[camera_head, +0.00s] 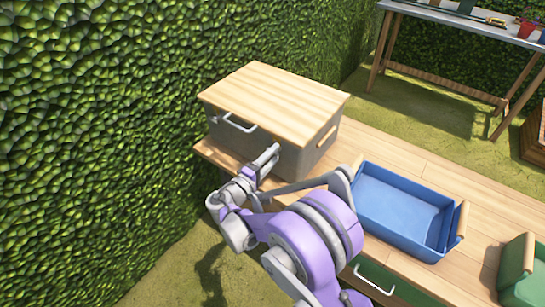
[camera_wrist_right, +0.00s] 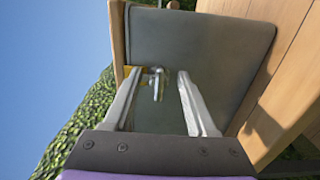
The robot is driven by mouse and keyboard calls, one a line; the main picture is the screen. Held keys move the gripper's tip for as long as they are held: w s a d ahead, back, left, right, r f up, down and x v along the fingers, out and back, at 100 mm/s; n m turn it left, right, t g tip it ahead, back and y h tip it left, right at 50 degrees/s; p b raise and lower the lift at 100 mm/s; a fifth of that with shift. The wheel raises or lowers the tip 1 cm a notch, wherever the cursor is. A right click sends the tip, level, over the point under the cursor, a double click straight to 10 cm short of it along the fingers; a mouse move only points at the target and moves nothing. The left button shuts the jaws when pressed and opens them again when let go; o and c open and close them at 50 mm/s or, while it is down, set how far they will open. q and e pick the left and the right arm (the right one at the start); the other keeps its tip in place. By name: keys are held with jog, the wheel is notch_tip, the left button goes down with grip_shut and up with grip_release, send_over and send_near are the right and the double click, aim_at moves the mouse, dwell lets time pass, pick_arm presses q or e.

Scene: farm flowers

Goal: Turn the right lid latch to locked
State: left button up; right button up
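A grey box (camera_head: 222,132) with a pale wooden lid (camera_head: 275,100) stands on the wooden worktop. The grey face (camera_wrist_right: 225,45) and lid edge (camera_wrist_right: 118,40) show sideways in the right wrist view. A small metal latch (camera_wrist_right: 156,84) beside a yellow plate (camera_wrist_right: 131,73) sits near the lid edge. My right gripper (camera_wrist_right: 159,75) is open, its two fingers spread either side of the latch. I cannot tell whether they touch it. In the head view the right gripper (camera_head: 268,160) is close to the box's front right; the latch is hidden there. My left gripper is not in view.
A white bar handle (camera_head: 240,124) is on the box front and a wooden handle (camera_head: 326,136) on its side. A blue tray (camera_head: 400,210) and a green container (camera_head: 522,270) stand to the right. A hedge (camera_head: 90,130) borders the left. A metal-topped table (camera_head: 450,17) stands behind.

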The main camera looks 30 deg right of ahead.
jog(key=shift+s, duration=0.1)
jog(key=v, duration=1)
jog(key=shift+a+p, duration=0.35)
jog(key=shift+p, duration=0.1)
jog(key=shift+s, duration=0.1)
